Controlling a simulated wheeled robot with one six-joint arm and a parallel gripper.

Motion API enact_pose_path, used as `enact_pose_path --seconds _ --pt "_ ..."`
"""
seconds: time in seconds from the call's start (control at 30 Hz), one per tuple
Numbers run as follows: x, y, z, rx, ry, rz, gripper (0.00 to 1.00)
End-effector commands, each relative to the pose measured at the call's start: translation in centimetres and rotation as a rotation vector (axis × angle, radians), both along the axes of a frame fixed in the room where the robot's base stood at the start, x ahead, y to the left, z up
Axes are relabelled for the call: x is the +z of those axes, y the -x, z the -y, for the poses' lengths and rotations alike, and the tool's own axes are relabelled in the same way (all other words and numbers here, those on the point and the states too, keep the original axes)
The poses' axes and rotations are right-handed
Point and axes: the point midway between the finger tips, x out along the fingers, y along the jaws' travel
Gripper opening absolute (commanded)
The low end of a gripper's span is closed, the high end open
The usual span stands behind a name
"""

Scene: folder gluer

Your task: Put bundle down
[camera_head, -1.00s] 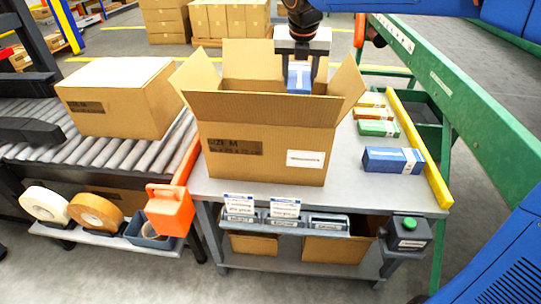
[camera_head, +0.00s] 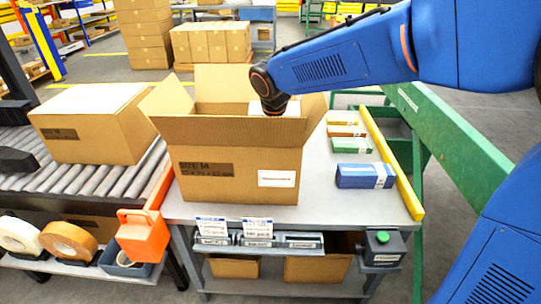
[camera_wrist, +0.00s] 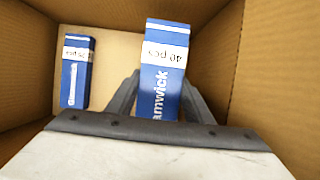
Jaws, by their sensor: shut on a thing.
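In the wrist view, my gripper (camera_wrist: 160,98) is shut on a blue bundle (camera_wrist: 167,70) with a white label band. The held bundle is inside the open carton, whose walls surround it; whether it touches the floor of the carton I cannot tell. A second blue bundle (camera_wrist: 75,75) lies on the carton floor to the left, apart from the held one. In the head view, the open carton (camera_head: 225,180) marked SIZE M stands on the grey table with its flaps up. My arm reaches down into it; the fingers and held bundle are hidden there.
A blue bundle (camera_head: 365,176), a green bundle (camera_head: 351,146) and orange and yellow ones lie on the table (camera_head: 330,205) right of the carton, beside a yellow rail (camera_head: 392,160). A closed carton (camera_head: 95,125) sits on the roller conveyor at left.

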Motion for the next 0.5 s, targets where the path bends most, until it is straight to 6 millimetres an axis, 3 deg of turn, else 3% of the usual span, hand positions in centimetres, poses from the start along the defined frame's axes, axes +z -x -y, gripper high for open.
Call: enact_pose_path --seconds 0.5 --pt "-4.7 0.0 0.0 0.001 0.000 0.000 0.17"
